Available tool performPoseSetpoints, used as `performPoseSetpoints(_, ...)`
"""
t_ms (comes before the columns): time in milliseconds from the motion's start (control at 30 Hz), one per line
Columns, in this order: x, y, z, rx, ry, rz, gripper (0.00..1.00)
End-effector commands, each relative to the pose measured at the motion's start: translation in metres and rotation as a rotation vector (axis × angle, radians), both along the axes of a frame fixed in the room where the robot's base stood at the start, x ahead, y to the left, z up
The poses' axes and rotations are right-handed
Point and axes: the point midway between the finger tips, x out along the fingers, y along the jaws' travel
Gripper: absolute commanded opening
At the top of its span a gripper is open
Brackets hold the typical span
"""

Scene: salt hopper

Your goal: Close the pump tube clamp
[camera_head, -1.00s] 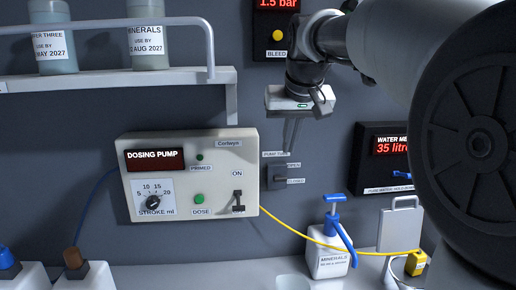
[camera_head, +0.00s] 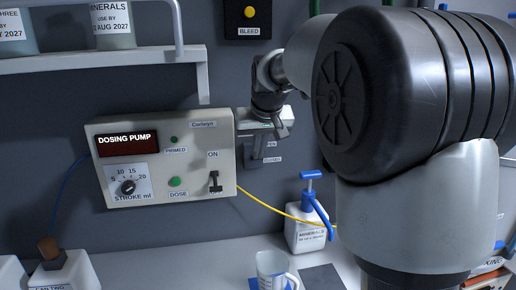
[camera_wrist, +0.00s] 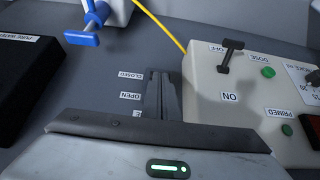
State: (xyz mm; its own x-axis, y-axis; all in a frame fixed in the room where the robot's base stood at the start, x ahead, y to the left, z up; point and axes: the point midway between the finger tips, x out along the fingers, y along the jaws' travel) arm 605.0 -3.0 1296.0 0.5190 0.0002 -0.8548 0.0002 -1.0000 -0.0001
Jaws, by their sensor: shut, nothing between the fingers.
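The pump tube clamp (camera_head: 250,161) is a small dark grey fitting on the wall, just right of the dosing pump box (camera_head: 165,158). Its OPEN label (camera_wrist: 130,97) and CLOSED label (camera_wrist: 130,75) show in the wrist view. My gripper (camera_head: 259,151) is shut and empty, pointing down in front of the clamp. In the wrist view its fingers (camera_wrist: 165,95) cover much of the clamp beside the labels. The clamp lever's position is hidden, and I cannot tell whether the fingers touch it.
The pump box, with its black ON/OFF switch (camera_head: 214,182), stands close left of my gripper. A shelf (camera_head: 100,60) is above it. A yellow tube (camera_head: 268,209) runs from the box.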

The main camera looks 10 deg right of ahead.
Motion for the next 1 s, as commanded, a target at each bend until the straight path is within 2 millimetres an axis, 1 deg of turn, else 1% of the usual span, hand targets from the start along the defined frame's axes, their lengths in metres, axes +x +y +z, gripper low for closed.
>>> performPoseSetpoints(167,0.000,0.000,-0.001,0.000,-0.004,0.000,0.00)
performPoseSetpoints(333,-0.003,0.000,-0.007,0.000,-0.035,0.000,0.00)
performPoseSetpoints(467,-0.003,0.000,-0.006,0.000,-0.054,0.000,0.00)
performPoseSetpoints(767,-0.006,0.000,-0.010,0.000,-0.093,0.000,0.00)
performPoseSetpoints(1000,-0.009,0.000,-0.021,0.000,-0.165,0.000,0.00)
